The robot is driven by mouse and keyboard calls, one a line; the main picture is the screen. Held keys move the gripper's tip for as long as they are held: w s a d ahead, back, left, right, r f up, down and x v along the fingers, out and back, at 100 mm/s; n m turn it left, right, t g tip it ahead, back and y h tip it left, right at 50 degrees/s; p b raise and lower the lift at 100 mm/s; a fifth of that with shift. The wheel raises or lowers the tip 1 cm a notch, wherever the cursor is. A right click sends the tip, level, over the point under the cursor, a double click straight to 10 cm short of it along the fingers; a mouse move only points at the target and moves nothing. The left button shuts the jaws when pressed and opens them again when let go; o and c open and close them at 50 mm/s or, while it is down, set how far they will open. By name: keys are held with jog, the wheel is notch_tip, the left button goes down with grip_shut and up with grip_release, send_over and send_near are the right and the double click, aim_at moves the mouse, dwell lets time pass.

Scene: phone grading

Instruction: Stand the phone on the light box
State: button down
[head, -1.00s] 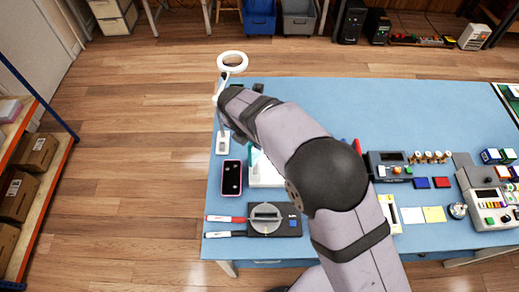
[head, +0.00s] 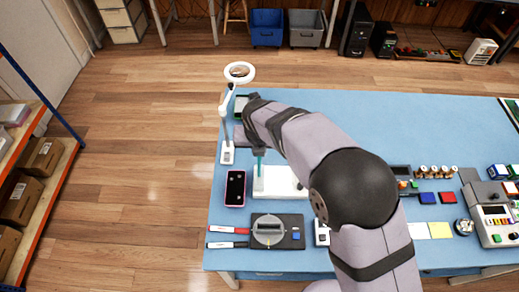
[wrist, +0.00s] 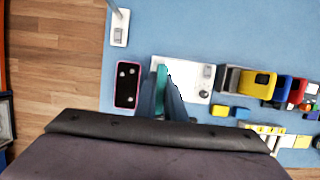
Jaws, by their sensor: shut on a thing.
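The light box (head: 288,181) is a low white box on the blue table; it also shows in the wrist view (wrist: 192,68). My gripper (wrist: 162,90) is over its left part, with its dark fingers shut on a thin teal slab (wrist: 161,74), seen edge-on, which looks like a phone. In the head view the slab (head: 259,163) hangs upright from my gripper, its lower end over the light box; I cannot tell whether they touch. A second phone (head: 235,187), black with a pink edge, lies flat left of the light box.
A lamp with a white ring (head: 240,72) stands at the table's left edge, close to my wrist. A dark device with a round grey disc (head: 268,231) and two markers lie in front. Several devices and colored blocks fill the right side.

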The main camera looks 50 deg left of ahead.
jog(key=shift+f+b, duration=1.4)
jog(key=shift+f, duration=0.1)
jog(key=shift+f+p, duration=0.15)
jog(key=shift+p, duration=0.35)
jog(key=shift+f, duration=0.3)
dwell(0.5)
jog(key=shift+f+b, duration=0.3)
jog(key=shift+f, duration=0.15)
jog(key=shift+f, duration=0.25)
dwell(0.4)
jog(key=shift+f, duration=0.3)
jog(key=shift+f, duration=0.5)
dwell(0.5)
